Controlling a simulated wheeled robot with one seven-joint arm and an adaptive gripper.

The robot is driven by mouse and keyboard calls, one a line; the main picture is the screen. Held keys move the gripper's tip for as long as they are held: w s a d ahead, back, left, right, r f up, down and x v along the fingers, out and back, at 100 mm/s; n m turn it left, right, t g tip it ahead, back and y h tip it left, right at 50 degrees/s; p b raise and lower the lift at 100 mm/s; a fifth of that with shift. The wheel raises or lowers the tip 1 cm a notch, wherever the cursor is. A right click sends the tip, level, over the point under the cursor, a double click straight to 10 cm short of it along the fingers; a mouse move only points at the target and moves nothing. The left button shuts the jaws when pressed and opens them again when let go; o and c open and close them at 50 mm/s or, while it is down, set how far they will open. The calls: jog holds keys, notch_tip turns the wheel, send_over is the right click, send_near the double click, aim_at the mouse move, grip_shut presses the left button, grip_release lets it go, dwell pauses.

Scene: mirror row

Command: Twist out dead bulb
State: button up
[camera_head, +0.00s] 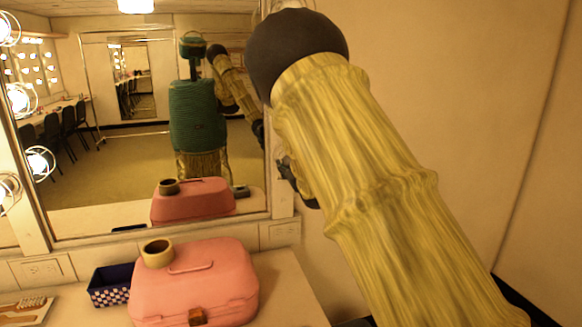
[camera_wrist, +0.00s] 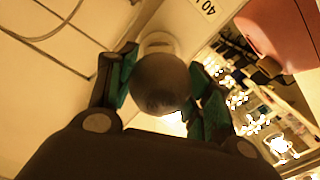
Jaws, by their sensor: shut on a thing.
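The dead bulb (camera_wrist: 160,84) is a dark grey, unlit globe in the middle of the wrist view. A pale socket (camera_wrist: 156,42) shows right behind it; I cannot tell how far the bulb's base sits in it. My gripper (camera_wrist: 163,72) has its teal-padded fingers on both sides of the globe and is shut on it. In the head view my yellow-sleeved arm hides the bulb, and only dark gripper parts show beside the mirror's right edge.
A salmon case (camera_head: 235,285) stands on the counter with a tape roll (camera_head: 157,254) on top. A blue dotted box (camera_head: 107,290) and a brush (camera_head: 25,309) lie left. The mirror (camera_head: 110,180) is behind. Lit caged bulbs (camera_head: 18,98) line its left side. A thin wire (camera_wrist: 60,32) loops near my gripper.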

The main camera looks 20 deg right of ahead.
jog(key=shift+n+b, duration=0.3)
jog(key=shift+n, duration=0.1)
jog(key=s+b, duration=0.1)
jog(key=s, duration=0.6)
dwell(2.9)
jog(key=shift+d, duration=0.1)
dwell(0.3)
